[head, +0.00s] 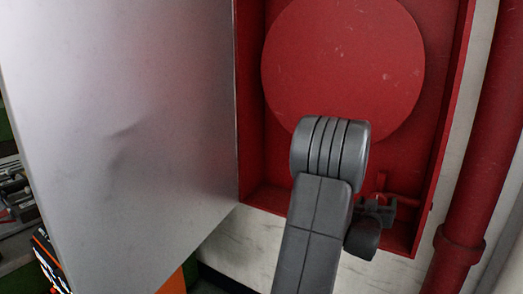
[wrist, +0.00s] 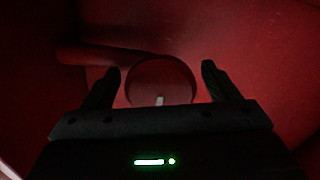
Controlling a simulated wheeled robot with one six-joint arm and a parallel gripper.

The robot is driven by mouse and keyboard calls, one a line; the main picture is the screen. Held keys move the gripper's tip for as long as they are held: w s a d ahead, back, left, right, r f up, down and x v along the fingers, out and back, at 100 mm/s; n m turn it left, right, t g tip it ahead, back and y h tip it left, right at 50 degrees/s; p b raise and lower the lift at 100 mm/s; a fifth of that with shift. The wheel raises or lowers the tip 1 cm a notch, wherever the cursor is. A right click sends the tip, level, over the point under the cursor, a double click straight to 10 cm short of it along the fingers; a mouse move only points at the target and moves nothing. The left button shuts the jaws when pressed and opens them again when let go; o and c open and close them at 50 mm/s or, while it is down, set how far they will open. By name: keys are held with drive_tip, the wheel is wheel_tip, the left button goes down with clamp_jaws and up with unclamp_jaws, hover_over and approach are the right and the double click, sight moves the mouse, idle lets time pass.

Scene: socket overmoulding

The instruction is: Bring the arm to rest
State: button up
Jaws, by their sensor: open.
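My arm reaches up from the bottom of the head view, its grey links in front of an open red cabinet (head: 450,95). In the wrist view my gripper (wrist: 160,75) is open, with its two dark fingers apart. Nothing is visibly held between them. A round, dark-rimmed red shape (wrist: 160,72) shows beyond the fingers, with a small pale spot at its lower edge. I cannot tell how far it is from the fingertips. In the head view the wrist end is low at the cabinet's right side, and the fingers are not clear there.
A large red disc (head: 345,60) fills the upper cabinet. A grey metal door (head: 120,130) stands open on the left, close beside the arm. A red pipe (head: 485,160) runs down the wall at right. A red bar (wrist: 85,57) crosses the wrist view's left side.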

drive_tip(key=shift+r+n+p, duration=0.2)
drive_tip(key=shift+n+p, duration=0.1)
drive_tip(key=shift+p, duration=0.05)
drive_tip(key=shift+b+v, duration=0.45)
drive_tip(key=shift+v, duration=1.4)
drive_tip(key=shift+a+f, duration=0.1)
drive_tip(key=shift+f, duration=0.15)
